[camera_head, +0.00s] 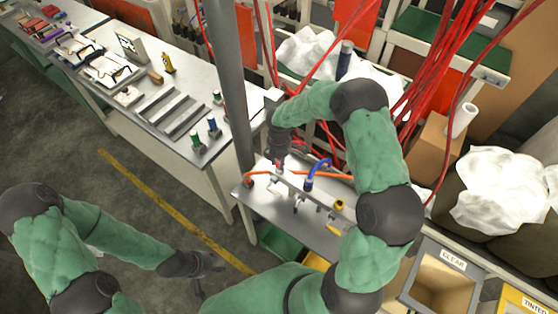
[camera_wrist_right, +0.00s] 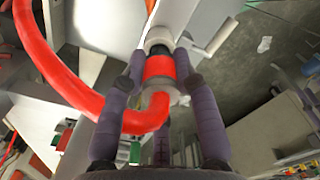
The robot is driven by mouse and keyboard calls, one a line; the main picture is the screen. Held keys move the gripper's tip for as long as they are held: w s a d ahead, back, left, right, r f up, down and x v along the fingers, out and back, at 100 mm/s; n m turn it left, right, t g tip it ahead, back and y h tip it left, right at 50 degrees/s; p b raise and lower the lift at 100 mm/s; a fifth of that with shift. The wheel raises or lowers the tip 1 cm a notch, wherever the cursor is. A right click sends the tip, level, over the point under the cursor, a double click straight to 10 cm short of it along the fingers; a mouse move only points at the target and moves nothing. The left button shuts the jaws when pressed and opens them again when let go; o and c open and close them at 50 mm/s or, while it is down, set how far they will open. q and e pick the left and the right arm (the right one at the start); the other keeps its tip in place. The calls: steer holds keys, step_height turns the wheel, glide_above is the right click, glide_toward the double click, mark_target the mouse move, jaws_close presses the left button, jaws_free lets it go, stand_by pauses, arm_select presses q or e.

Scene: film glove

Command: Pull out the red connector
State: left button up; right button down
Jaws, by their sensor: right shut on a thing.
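The red connector (camera_wrist_right: 160,67) sits between the fingers of my right gripper (camera_wrist_right: 160,80) in the right wrist view. A thick red hose bends away from its near end. Its far end meets a pale collar (camera_wrist_right: 158,38) at the grey metal bar; I cannot tell how deep it sits. In the head view my right gripper (camera_head: 277,158) reaches down to the bench fixture (camera_head: 310,190), and a bit of the red connector (camera_head: 279,168) shows below it. My left gripper (camera_head: 204,272) hangs over the floor, apart from everything, with its fingers spread.
A blue hose (camera_head: 318,170), an orange hose (camera_head: 262,174) and a yellow fitting (camera_head: 339,205) are close beside my right gripper. A grey post (camera_head: 232,90) stands to its left. Red hoses hang behind. A CLEAR bin (camera_head: 440,275) is at lower right.

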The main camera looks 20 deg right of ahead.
steer(key=shift+r+p, duration=1.35)
steer(key=shift+r, duration=0.75)
steer(key=shift+r+p, duration=0.95)
steer(key=shift+r, duration=0.55)
steer(key=shift+f, duration=0.15)
